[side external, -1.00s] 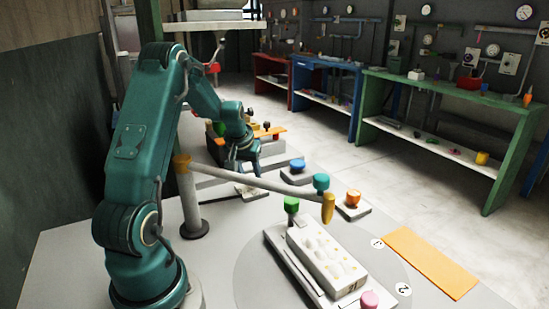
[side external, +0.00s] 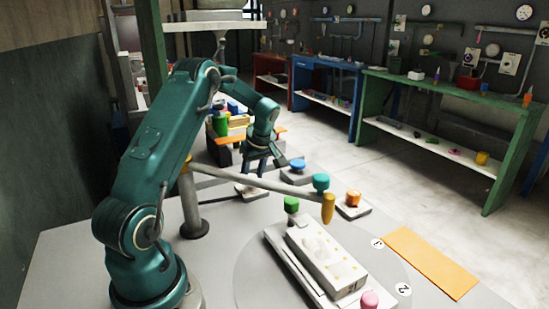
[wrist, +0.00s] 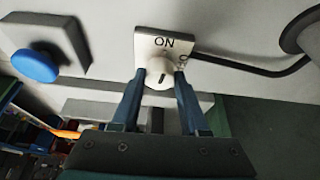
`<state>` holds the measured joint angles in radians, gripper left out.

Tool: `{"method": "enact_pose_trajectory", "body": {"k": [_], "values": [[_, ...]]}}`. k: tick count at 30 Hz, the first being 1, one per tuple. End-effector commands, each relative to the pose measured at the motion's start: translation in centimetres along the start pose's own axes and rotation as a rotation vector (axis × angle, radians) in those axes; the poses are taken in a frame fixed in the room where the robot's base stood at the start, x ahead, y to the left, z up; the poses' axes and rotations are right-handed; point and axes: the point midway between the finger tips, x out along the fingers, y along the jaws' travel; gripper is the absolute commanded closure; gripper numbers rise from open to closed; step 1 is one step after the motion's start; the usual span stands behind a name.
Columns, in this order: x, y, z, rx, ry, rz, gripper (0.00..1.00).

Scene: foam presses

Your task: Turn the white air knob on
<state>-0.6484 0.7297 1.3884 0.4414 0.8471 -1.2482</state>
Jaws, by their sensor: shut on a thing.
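The white air knob (wrist: 156,69) sits on a small white plate (wrist: 148,41) in the wrist view. The plate reads ON on its far side and OFF at its right. A dark mark shows on the knob's near side; its exact setting is unclear. My gripper (wrist: 160,76) has a fingertip on each side of the knob and is shut on it. In the side view my gripper (side external: 263,171) points down over the back of the table, above the knob's plate (side external: 251,191). The knob itself is hard to make out there.
A blue button (wrist: 35,66) on a grey block is left of the knob in the wrist view. A dark cable (wrist: 265,71) runs right from the plate. In the side view a pale swing bar (side external: 245,182) passes in front; the white mould block (side external: 327,258) stands nearer.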

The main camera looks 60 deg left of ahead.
Motion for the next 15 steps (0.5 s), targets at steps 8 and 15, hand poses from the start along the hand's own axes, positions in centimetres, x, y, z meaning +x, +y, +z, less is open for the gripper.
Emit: {"method": "enact_pose_trajectory", "body": {"k": [8,15], "values": [[-0.04,0.11,0.03,-0.109,-0.002,-0.045,1.00],[-0.03,0.12,0.07,-0.140,-0.003,-0.058,1.00]]}}
